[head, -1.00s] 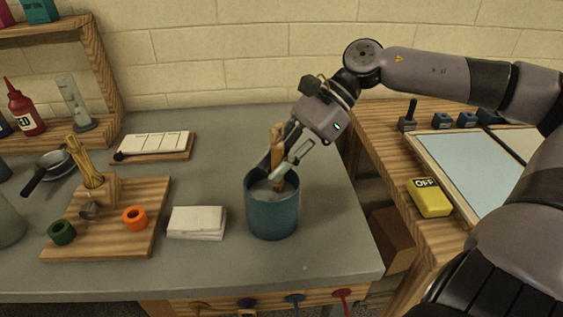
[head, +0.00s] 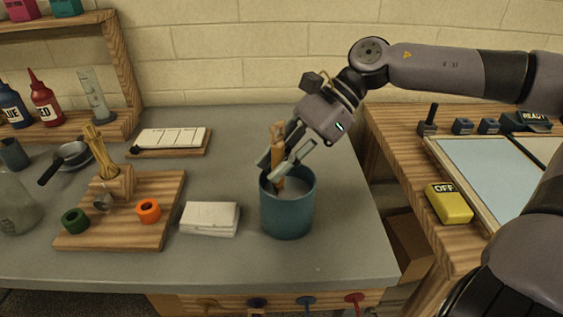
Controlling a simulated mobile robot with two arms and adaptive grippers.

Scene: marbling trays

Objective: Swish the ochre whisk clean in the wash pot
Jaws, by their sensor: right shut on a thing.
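The ochre whisk (head: 277,144) is a light brown bundle, held roughly upright with a slight tilt. My right gripper (head: 279,164) is shut on it from above right, one finger on each side. The whisk's lower end is inside the blue-green wash pot (head: 287,217), near the left part of its opening, and its tip is hidden. Greyish liquid shows in the pot. The fingertips are at the pot's rim; I cannot tell if they touch it. My left gripper is not in view.
A white cloth stack (head: 209,219) lies just left of the pot. Further left is a wooden board (head: 120,233) with a whisk-like bundle (head: 100,150) in a holder and green and orange rings. Right, on another bench, are a yellow OFF block (head: 449,204) and a tray (head: 486,170).

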